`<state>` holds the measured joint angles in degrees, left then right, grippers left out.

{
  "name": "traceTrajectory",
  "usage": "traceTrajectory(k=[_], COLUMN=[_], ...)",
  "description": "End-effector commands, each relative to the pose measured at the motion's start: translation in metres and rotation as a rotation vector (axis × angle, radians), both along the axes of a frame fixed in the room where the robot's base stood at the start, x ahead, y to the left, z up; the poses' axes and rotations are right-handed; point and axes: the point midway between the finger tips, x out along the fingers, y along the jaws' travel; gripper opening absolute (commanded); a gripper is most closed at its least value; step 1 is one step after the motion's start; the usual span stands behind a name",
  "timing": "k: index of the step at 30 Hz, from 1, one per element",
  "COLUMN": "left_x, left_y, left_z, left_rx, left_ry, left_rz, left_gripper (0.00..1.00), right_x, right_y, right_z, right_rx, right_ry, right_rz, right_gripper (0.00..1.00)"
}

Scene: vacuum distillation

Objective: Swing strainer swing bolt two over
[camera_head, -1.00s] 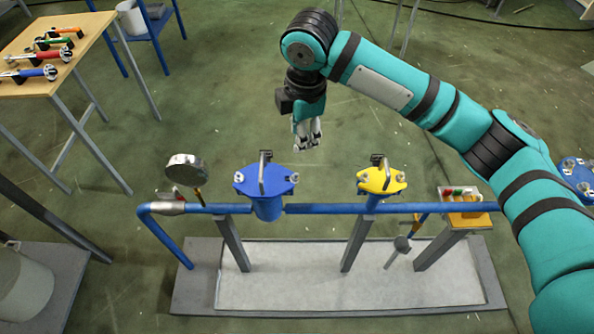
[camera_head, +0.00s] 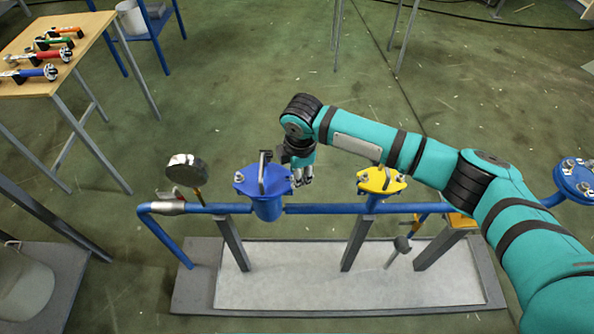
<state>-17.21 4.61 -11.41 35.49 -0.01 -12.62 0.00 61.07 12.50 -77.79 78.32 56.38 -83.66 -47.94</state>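The blue strainer (camera_head: 266,203) stands on the blue pipe line, with a blue lid (camera_head: 262,181) that has an upright handle and bolts at its sides. One bolt shows at the lid's left (camera_head: 239,177). My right gripper (camera_head: 303,181) points down at the right edge of the blue lid, beside or over the right-hand bolt, which it hides. I cannot tell whether it touches the bolt or whether its fingers are open. My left gripper is not in view.
A round gauge (camera_head: 186,170) rises from the pipe on the left. A grey tray (camera_head: 300,280) lies under the pipe. A wooden table (camera_head: 40,85) with several coloured tools stands at the upper left. Another blue flange (camera_head: 575,180) is at the right edge. Floor behind the pipe is clear.

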Motion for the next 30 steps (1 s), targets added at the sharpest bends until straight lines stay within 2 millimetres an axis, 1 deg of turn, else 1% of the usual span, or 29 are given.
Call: traceTrajectory(k=[6,8,12,14,18,21,25,30], left_x=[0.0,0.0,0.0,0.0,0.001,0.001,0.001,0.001], left_y=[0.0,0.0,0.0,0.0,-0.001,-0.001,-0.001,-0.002], left_z=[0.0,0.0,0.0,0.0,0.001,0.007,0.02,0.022], left_rx=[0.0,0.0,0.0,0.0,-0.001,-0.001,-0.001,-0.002], left_ry=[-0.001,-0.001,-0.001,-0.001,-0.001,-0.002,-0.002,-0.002], left_rz=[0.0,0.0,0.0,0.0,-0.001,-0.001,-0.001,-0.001], left_gripper=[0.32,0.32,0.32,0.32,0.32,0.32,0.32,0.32], right_x=[0.0,0.0,0.0,0.0,0.0,0.0,-0.001,0.0], right_y=[0.0,0.0,0.0,0.0,0.0,0.004,0.013,0.023], right_z=[-0.001,0.0,0.0,0.0,0.0,0.003,0.006,0.003], right_rx=[0.0,0.0,0.0,0.0,-0.002,-0.03,-0.128,-0.269], right_ry=[0.0,0.0,0.0,0.0,0.0,0.001,0.003,0.002], right_rz=[0.0,0.0,0.0,0.0,0.001,0.002,0.003,0.003], right_gripper=[0.32,0.25,0.07,0.0,0.0,0.0,0.0,0.0])
